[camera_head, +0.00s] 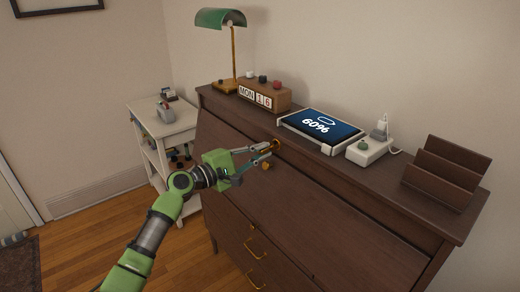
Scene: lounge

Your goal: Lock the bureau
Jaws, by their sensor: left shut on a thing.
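The bureau (310,190) is a dark brown wooden piece with a sloping front, which looks closed, and drawers with brass handles (257,247) below. My left gripper (271,151) reaches in from the left to the upper edge of the sloping front. It is shut on a small brass piece (277,144), which looks like a key at the lock. The fingers partly cover it, so its turn and how far it sits in the lock cannot be told. Another small brass piece (266,166) shows just below the fingers. My right gripper is not in view.
On the bureau top stand a green-shaded lamp (221,18), a wooden calendar block (264,96), a tablet (320,126) reading 60%, a white charger (369,151) and a wooden letter rack (446,172). A white cart (163,128) stands to the left. Wooden floor (100,220) is clear beside it.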

